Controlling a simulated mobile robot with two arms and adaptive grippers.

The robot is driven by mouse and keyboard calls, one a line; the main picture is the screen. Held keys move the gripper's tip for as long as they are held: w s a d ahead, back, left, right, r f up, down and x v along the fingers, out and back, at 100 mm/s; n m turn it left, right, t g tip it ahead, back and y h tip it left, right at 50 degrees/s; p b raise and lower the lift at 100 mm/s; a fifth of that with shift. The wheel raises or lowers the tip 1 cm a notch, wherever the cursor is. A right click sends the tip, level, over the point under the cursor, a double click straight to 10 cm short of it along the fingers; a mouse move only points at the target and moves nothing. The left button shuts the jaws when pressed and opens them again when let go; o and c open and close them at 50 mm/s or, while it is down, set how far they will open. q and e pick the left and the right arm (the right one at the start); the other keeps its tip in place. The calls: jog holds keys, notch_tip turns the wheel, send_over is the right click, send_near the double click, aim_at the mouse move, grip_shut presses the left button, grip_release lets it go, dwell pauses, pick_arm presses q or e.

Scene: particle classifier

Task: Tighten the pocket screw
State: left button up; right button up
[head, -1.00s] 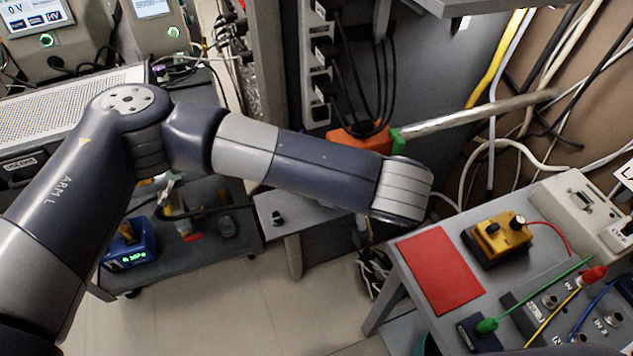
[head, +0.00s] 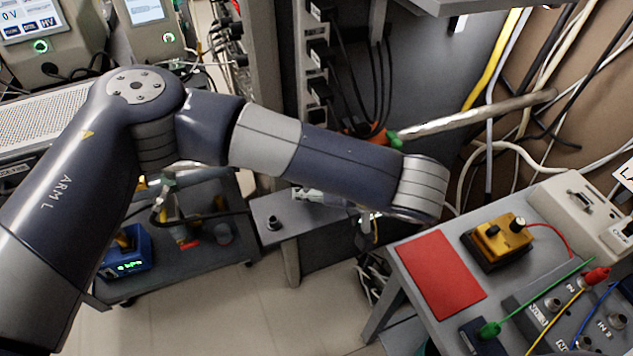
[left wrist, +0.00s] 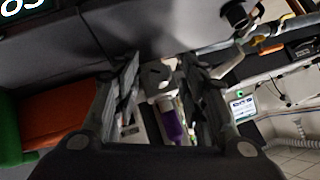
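A small black knob-like screw (head: 273,222) stands upright on a small grey table (head: 300,235); I cannot tell for sure that it is the pocket screw. My right gripper is out of view.
A grey bench at the right carries a red plate (head: 440,275), a yellow box (head: 497,243) and cabled connectors. An orange part (left wrist: 55,105) with a green end lies left of my fingers. A blue device (head: 127,252) sits on a low cart. Open floor lies between.

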pick_arm(q)
jog(key=shift+r, duration=0.1)
jog(key=v, duration=1.2)
